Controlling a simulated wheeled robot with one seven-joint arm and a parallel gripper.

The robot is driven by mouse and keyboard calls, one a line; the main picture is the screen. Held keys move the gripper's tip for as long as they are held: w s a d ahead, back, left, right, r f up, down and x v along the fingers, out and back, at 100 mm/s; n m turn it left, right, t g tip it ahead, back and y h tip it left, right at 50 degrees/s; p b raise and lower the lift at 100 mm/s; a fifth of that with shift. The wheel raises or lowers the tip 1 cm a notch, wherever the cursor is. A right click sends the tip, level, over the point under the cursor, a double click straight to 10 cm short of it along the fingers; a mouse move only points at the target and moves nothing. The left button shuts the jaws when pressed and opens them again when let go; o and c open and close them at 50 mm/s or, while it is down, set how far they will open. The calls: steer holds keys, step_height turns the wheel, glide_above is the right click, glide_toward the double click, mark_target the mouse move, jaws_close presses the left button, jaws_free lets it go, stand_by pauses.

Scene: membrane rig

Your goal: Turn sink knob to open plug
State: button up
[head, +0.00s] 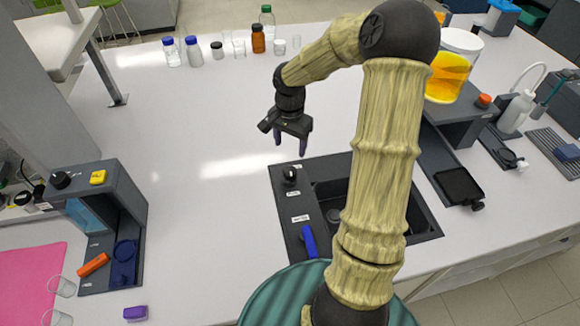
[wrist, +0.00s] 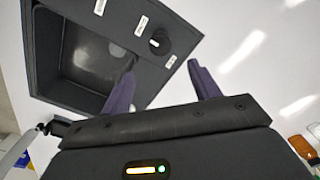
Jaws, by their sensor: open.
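The sink knob (head: 290,176) is a small black round knob with a white mark, on the dark left rim of the sink. In the wrist view the knob (wrist: 160,42) lies just beyond and between the fingertips. My gripper (head: 290,147) is open and empty, above the counter near the knob and apart from it. Its two purple fingers (wrist: 162,62) point toward the knob. The dark sink (head: 420,216) is partly hidden by my arm in the head view. Its basin (wrist: 92,55) shows at the left in the wrist view. I cannot tell the plug's state.
A blue lever (head: 309,240) stands on the same rim, nearer me. Bottles (head: 258,39) line the back. A jar of orange liquid (head: 450,65) stands on a dark stand at right. A dark rig (head: 130,195) stands at left. The white counter left of the sink is clear.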

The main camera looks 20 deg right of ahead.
mark_target(290, 171)
step_height(290, 171, down, 11)
steer(key=shift+f+p, duration=0.1)
steer(key=shift+p, duration=0.4)
steer(key=shift+c, duration=0.2)
steer(key=c, duration=0.9)
